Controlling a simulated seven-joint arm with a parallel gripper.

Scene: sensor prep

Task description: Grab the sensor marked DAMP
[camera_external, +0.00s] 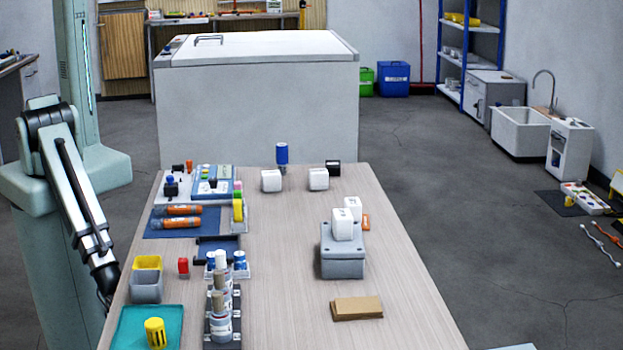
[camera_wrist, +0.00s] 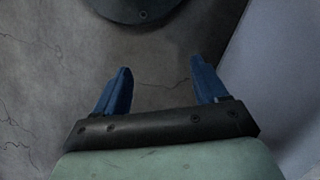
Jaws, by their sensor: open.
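Several small white box-shaped units that look like the sensors stand on the table. One white unit (camera_external: 271,180) and a second white unit (camera_external: 318,179) are at the far end. A third white unit (camera_external: 342,224) sits on a grey box (camera_external: 342,262), and a fourth white unit (camera_external: 353,207) shows just behind it. Their markings are too small to read, so I cannot tell which says DAMP. My gripper (camera_wrist: 161,72) is open and empty in the wrist view, its blue fingers apart above the floor. In the external view my arm hangs beside the table's left edge, its end hidden there.
The table (camera_external: 285,300) has clear room in its middle. Its left side holds bottles (camera_external: 220,310), a teal tray (camera_external: 130,330) with a yellow cup, bins (camera_external: 146,288) and orange tubes (camera_external: 178,216). A blue-topped item (camera_external: 282,153) stands at the far edge. Cardboard (camera_external: 357,308) lies front right.

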